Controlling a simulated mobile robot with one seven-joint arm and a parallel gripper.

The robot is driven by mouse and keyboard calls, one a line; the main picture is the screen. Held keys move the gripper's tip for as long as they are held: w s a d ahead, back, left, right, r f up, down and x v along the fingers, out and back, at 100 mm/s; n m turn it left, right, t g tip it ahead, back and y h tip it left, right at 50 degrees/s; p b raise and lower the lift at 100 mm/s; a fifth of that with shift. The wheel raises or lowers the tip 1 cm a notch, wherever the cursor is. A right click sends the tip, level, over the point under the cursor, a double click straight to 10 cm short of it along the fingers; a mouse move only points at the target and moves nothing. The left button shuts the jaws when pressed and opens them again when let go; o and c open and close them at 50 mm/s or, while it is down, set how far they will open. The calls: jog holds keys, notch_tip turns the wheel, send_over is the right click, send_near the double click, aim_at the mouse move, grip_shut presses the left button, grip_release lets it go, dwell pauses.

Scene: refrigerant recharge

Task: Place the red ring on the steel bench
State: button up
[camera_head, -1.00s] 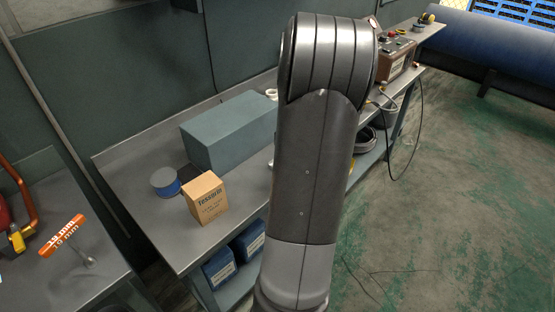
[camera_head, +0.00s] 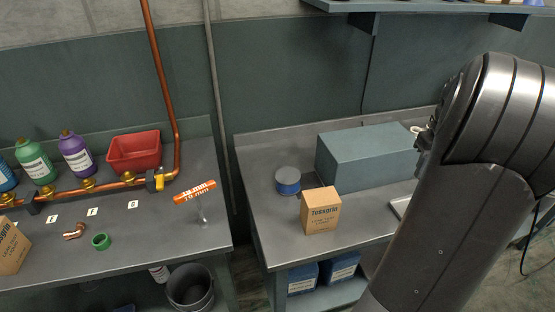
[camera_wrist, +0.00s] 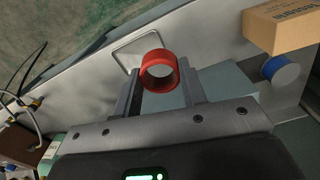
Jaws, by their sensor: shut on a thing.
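The red ring (camera_wrist: 160,86) is held between the two fingers of my gripper (camera_wrist: 158,82) in the wrist view, its opening facing the camera. The gripper is shut on it, in the air over a grey metal bench (camera_wrist: 215,35). In the head view the ring is not visible; my arm hides most of the gripper area. That view shows two grey steel-topped benches: a left one (camera_head: 150,240) with bottles and pipework, and a right one (camera_head: 265,225) with boxes.
The right bench carries a cardboard box (camera_head: 320,211), a blue-sided tin (camera_head: 288,182) and a large grey-green block (camera_head: 368,156).

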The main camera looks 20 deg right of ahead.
jog(key=w+a+n, duration=0.3)
jog(key=w+a, duration=0.5)
jog(key=w, duration=0.5)
jog(key=w+a+n, duration=0.2)
jog(key=w+a, duration=0.4)
jog(key=a, duration=0.4)
jog(key=w+a+r+n, duration=0.15)
jog(key=w+a, duration=0.35)
jog(key=a, duration=0.5)
jog(key=w+a+f+n, duration=0.1)
jog(key=w+a+n, duration=0.1)
jog(key=w+a, duration=0.65)
jog(key=s+a+n, duration=0.2)
jog(key=a+n, duration=0.1)
jog(key=a, duration=1.6)
jog(key=n, duration=0.5)
send_over(52, 260)
notch_tip(52, 260, down, 13)
jog(key=shift+d+r, duration=0.15)
jog(key=shift+f, duration=2)
